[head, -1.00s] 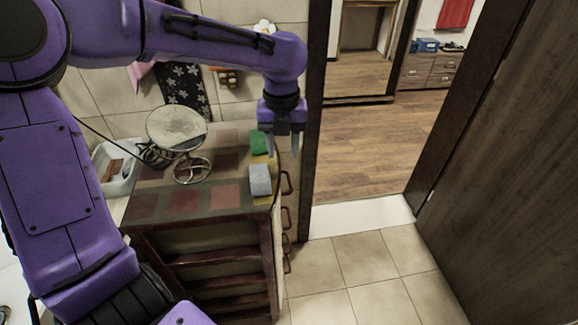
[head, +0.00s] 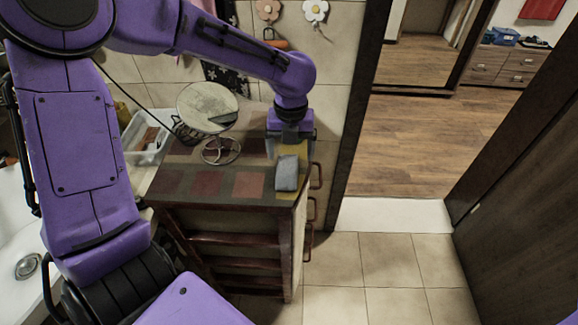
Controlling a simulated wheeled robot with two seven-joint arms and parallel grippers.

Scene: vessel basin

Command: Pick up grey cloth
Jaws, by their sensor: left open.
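The grey cloth (head: 287,173) is a small folded block on top of the dark wooden cabinet (head: 205,184), near its right edge. It lies partly on a yellow strip of the cabinet top. My left gripper (head: 290,148) points down just behind the cloth, over the far right part of the top. Its jaws are open, and I cannot tell whether they touch anything. A green block beside the cloth is now mostly hidden by the gripper. My right gripper is out of view.
A round mirror on a stand (head: 208,108) stands on the cabinet, left of my gripper. A white bin (head: 147,138) is behind the cabinet's left side. A door frame (head: 357,110) rises close on the right. The tiled floor (head: 362,268) in front is clear.

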